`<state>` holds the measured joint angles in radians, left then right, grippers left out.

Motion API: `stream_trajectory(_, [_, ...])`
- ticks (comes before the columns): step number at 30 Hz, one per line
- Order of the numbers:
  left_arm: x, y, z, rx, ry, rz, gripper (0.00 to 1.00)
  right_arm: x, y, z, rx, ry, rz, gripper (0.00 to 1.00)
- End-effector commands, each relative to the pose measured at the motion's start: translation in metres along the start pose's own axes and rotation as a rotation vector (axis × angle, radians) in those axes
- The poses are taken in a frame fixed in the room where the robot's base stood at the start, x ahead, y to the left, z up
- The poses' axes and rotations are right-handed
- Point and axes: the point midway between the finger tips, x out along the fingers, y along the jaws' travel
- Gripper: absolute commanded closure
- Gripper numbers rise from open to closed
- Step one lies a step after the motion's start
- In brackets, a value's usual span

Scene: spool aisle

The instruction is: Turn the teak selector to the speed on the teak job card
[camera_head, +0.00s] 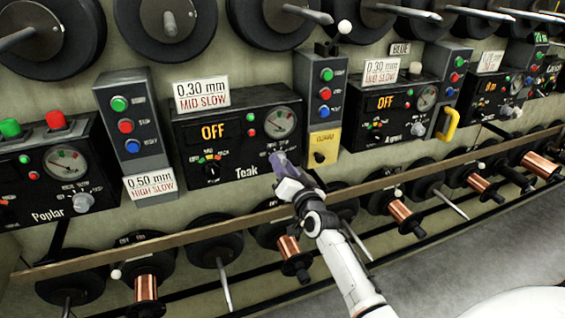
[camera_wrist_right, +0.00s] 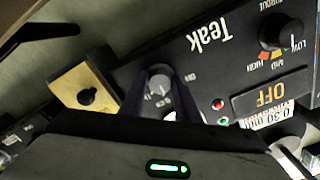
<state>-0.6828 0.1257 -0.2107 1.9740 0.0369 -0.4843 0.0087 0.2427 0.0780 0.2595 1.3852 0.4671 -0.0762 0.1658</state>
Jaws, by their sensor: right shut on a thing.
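The Teak panel (camera_head: 240,135) is a black box with its name in white, a red and a green lamp, a round gauge and an amber display (camera_head: 212,132) reading OFF. A white card (camera_head: 201,95) on its top reads 0.30 mm MID SLOW. My right gripper (camera_head: 279,160) is at the panel's lower right corner. It hides the grey selector knob there in the head view. In the right wrist view the grey knob (camera_wrist_right: 159,76) sits between the two dark fingers, which are shut on it. Most of its dial marks are hidden. My left gripper is out of view.
A black knob (camera_head: 212,170) with coloured marks is at Teak's lower left; the wrist view shows LOW, MID and HIGH by it. A button box with a yellow plate (camera_head: 323,146) stands close right of the gripper. A wooden rail (camera_head: 180,238) runs below, above copper spools.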

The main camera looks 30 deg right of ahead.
Motion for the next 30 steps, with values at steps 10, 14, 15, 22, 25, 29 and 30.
stream_trajectory(10, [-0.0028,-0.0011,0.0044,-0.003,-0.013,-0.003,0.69,-0.0005,0.0003,0.0015,0.205,-0.003,0.001,0.93])
stream_trajectory(14, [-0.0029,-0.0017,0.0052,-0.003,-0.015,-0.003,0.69,-0.0005,0.0004,0.0016,0.243,-0.003,0.001,0.93])
stream_trajectory(15, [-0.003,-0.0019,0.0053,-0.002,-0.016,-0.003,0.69,-0.0005,0.0004,0.0016,0.252,-0.003,0.001,0.93])
stream_trajectory(22, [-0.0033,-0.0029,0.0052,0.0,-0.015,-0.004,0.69,-0.0005,0.0005,0.0019,0.274,-0.003,0.001,0.93])
stream_trajectory(25, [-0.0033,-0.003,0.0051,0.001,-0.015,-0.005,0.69,-0.0005,0.0005,0.0019,0.275,-0.004,0.001,0.93])
stream_trajectory(29, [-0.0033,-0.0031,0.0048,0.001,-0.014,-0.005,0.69,-0.0005,0.0006,0.002,0.274,-0.004,0.001,0.93])
stream_trajectory(30, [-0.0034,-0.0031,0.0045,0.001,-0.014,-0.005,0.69,-0.0005,0.0005,0.002,0.274,-0.004,0.001,0.93])
